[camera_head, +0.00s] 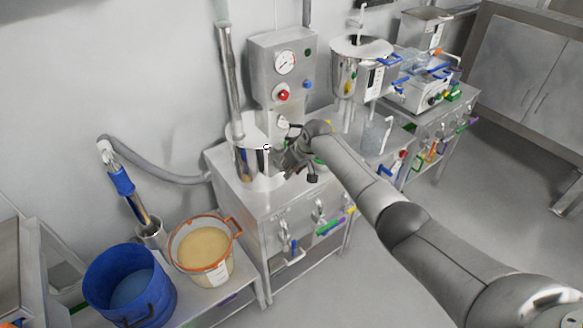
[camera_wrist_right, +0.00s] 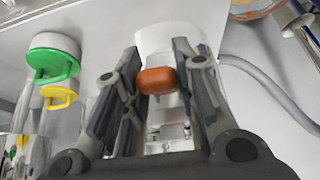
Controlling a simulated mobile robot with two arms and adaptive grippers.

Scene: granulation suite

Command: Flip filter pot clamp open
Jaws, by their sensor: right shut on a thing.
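The filter pot (camera_head: 246,130) is a steel vessel on top of the steel cabinet, below the gauge panel. My right gripper (camera_head: 290,165) is at its right side and covers part of it. In the right wrist view, my right gripper (camera_wrist_right: 157,62) is shut on an orange-brown rounded clamp handle (camera_wrist_right: 157,80). A white body (camera_wrist_right: 168,38) lies behind the handle, and a small metal bracket (camera_wrist_right: 168,132) shows below it between the fingers. The clamp's hinge and latch cannot be made out in the head view. My left gripper is not in view.
A gauge panel (camera_head: 284,80) with a red button rises behind the pot. A blue bucket (camera_head: 128,290) and an orange-rimmed pot (camera_head: 203,250) stand on a lower shelf to the left. Another steel pot (camera_head: 358,65) stands on the right. The floor (camera_head: 350,290) in front is clear.

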